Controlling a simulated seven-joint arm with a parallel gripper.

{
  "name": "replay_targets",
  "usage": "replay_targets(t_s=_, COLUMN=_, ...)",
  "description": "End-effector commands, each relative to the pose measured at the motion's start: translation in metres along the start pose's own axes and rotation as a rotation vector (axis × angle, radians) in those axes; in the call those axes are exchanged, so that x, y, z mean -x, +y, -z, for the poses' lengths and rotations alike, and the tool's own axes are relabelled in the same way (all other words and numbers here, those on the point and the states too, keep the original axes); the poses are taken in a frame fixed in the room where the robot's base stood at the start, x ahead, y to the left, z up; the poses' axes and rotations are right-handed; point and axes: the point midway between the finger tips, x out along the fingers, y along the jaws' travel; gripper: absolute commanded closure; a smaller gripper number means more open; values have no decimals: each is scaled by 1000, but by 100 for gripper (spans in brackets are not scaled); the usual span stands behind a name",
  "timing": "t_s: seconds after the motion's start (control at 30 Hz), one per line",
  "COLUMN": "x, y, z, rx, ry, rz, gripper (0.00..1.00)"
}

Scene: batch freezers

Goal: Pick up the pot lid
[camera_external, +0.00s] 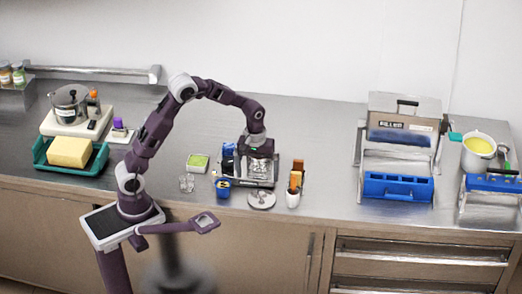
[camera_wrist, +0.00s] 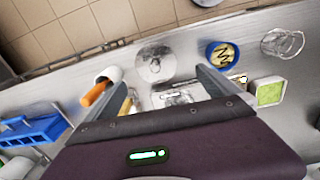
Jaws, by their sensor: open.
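A round silver pot lid (camera_external: 261,200) with a small knob lies flat near the counter's front edge. In the wrist view the lid (camera_wrist: 156,61) is beyond my fingertips, roughly centred between them. My gripper (camera_external: 257,172) points down above a dark tray with clear wrapped contents (camera_external: 261,183), behind the lid. In the wrist view my gripper (camera_wrist: 165,82) has its two fingers wide apart with nothing held between them. The fingers do not touch the lid.
A clear glass (camera_external: 187,183) and a green-topped box (camera_external: 197,163) are farther left. Blue-fronted machine (camera_external: 397,188) stands right. A lidded pot (camera_external: 70,102) stands far left.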

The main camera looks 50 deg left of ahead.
Motion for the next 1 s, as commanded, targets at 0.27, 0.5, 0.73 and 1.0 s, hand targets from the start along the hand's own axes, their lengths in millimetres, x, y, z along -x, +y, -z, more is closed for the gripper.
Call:
replay_targets(t_s=0.27, x=-46, y=9, z=3, rx=47, ry=-12, rz=33, gripper=0)
replay_targets(t_s=0.5, x=-88, y=11, z=3, rx=45, ry=-13, rz=33, gripper=0)
replay_targets(t_s=0.73, x=-96, y=11, z=3, rx=44, ry=-11, rz=30, gripper=0)
replay_targets(t_s=1.0, x=-95, y=11, z=3, rx=44, ry=-11, rz=30, gripper=41)
